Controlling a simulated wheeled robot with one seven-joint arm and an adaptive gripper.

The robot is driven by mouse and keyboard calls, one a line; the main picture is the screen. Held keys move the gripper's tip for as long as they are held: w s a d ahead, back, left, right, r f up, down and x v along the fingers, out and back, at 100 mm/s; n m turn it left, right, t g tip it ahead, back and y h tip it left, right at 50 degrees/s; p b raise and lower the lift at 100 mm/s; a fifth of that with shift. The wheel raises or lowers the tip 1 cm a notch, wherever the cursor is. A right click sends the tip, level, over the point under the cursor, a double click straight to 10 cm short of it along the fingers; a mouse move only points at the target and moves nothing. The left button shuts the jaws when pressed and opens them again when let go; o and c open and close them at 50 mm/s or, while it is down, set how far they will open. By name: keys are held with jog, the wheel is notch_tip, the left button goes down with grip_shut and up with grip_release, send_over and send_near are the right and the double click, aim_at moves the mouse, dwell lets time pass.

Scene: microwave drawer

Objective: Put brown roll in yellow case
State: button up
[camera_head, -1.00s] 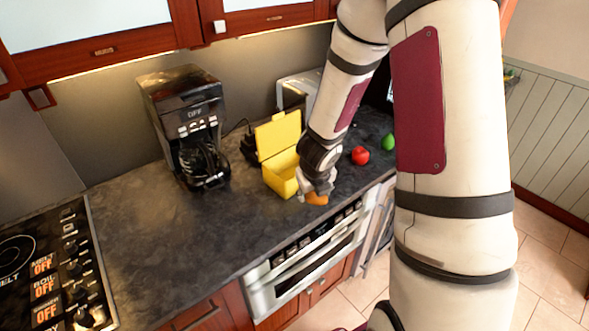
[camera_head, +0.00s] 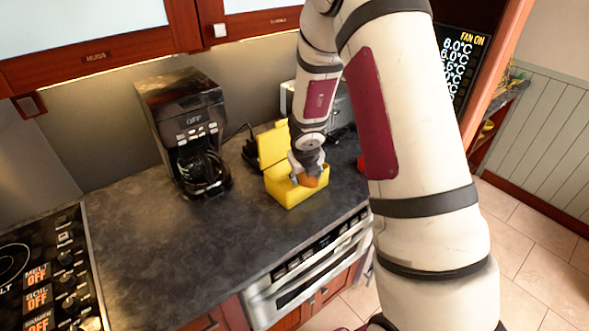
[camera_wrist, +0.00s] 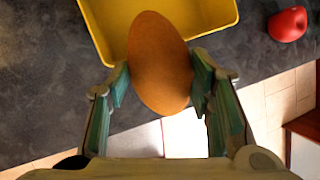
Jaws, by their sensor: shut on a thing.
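The brown roll (camera_wrist: 160,65) is an oval held between the two fingers of my gripper (camera_wrist: 160,85) in the wrist view. In the head view the roll (camera_head: 308,180) shows under my gripper (camera_head: 306,172), over the right part of the yellow case (camera_head: 290,199). The case is a box standing on the counter with its lid raised at the back left. In the wrist view the case (camera_wrist: 97,28) lies beyond and below the roll, which overlaps its near rim. I cannot tell whether the roll touches the case.
A black coffee maker (camera_head: 186,130) stands left of the case, and a stove (camera_head: 45,270) is at the far left. A red fruit (camera_wrist: 288,24) lies right of the case. The counter (camera_head: 160,245) in front of the coffee maker is clear.

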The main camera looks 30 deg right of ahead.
jog(key=w+f+b, duration=0.4)
jog(key=w+b, duration=0.2)
jog(key=w, duration=0.2)
jog(key=shift+w+d+f+b, duration=0.15)
jog(key=shift+w+d+b, duration=0.05)
jog(key=shift+d+b, duration=0.1)
dwell(0.3)
jog(key=shift+f+b, duration=0.6)
jog(key=shift+b, duration=0.1)
jog(key=o, duration=1.3)
jog(key=shift+c, duration=0.2)
